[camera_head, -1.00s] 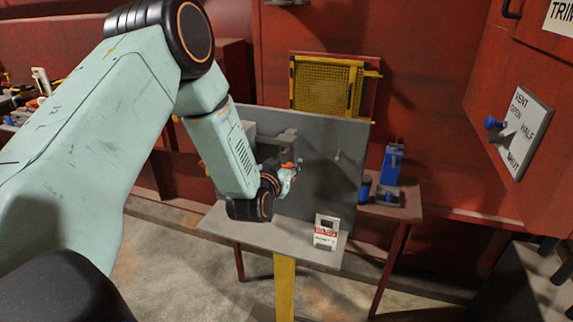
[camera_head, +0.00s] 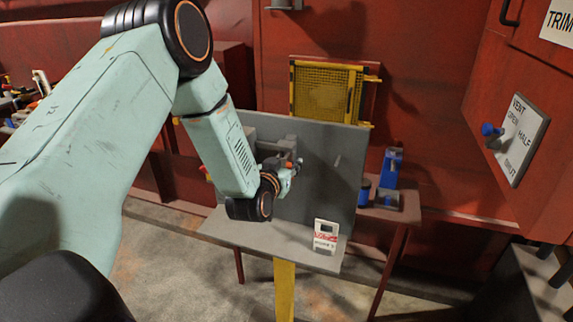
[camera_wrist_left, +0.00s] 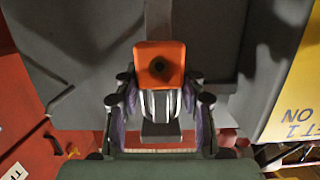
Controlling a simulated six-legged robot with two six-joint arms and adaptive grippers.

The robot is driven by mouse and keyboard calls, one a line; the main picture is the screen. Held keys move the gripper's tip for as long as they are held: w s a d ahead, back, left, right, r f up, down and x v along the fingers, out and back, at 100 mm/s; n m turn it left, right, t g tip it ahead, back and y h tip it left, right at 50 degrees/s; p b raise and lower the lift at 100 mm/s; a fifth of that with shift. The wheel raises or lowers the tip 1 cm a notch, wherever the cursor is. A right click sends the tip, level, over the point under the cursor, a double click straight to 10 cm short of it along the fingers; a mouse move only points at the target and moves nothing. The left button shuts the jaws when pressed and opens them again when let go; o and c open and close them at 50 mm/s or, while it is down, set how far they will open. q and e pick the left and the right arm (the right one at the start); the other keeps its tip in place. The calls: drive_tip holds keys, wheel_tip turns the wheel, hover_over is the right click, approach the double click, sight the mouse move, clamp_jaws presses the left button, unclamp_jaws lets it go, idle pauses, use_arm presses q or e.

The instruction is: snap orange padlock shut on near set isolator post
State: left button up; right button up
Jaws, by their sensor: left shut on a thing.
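An orange padlock (camera_wrist_left: 160,66) with a dark keyhole shows in the left wrist view, between the fingers of my left gripper (camera_wrist_left: 160,108). The gripper is shut on it. In the head view my left gripper (camera_head: 292,166) is small and close to a grey isolator box (camera_head: 271,150) on the grey upright panel (camera_head: 325,165). My wrist hides part of the box. I cannot make out the post or the shackle, nor whether the padlock touches the post. My right gripper is not in view.
A white tag card with red print (camera_head: 326,236) stands on the grey shelf (camera_head: 230,232) below the panel. A blue device (camera_head: 391,168) stands on a red table at the right. A lever plate (camera_head: 525,140) with a blue knob is at the far right.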

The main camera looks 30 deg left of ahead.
use_arm(q)
drive_tip(key=shift+r+p, duration=0.3)
drive_tip(key=shift+r, duration=0.2)
drive_tip(key=shift+f, duration=0.2)
drive_tip(key=shift+f+b, duration=0.35)
drive_tip(key=shift+b, duration=0.15)
drive_tip(key=o, duration=1.3)
drive_tip(key=v, duration=1.2)
